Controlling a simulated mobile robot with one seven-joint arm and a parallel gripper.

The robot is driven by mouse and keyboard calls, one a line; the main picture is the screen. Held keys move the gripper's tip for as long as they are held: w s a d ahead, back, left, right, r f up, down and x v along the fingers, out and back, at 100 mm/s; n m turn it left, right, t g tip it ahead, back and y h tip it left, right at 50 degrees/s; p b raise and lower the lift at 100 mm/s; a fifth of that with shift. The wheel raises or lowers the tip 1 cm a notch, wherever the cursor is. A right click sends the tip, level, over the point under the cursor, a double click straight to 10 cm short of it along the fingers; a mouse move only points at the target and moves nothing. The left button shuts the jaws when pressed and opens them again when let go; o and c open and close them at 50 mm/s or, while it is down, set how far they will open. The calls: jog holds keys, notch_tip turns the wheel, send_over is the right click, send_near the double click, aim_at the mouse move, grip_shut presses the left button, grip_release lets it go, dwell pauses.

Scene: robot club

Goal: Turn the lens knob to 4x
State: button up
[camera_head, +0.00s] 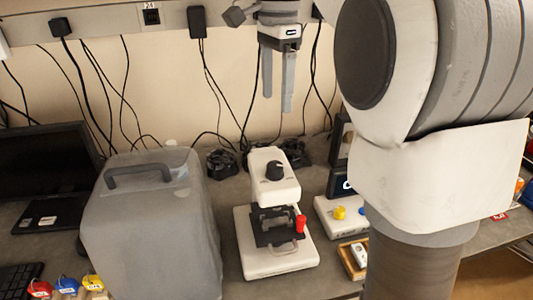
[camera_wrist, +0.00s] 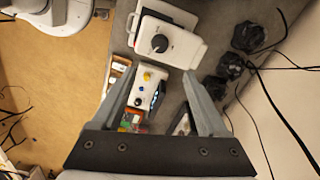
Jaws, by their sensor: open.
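A white microscope-like device (camera_head: 283,262) stands on the bench in the middle of the head view. The black lens knob (camera_head: 274,171) sits on top of its white head; its scale is too small to read. A black stage and a red knob (camera_head: 300,224) are lower on the device. In the wrist view the lens knob (camera_wrist: 159,43) lies beyond my fingertips, near the top. My gripper (camera_head: 277,104) hangs pointing down, above and behind the device, apart from the knob. It is open and empty; its two fingers (camera_wrist: 157,72) show spread in the wrist view.
A grey covered case with a handle (camera_head: 150,225) stands close left of the device. A white box with yellow and blue knobs (camera_head: 340,212) and a small wooden tray (camera_head: 353,260) are to its right. Black objects (camera_head: 222,163) and hanging cables are behind, near the wall.

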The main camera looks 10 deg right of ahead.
aim_at(275, 165)
notch_tip(275, 165, down, 17)
jog(key=shift+r+b, duration=0.15)
jog(key=shift+b, duration=0.95)
grip_shut()
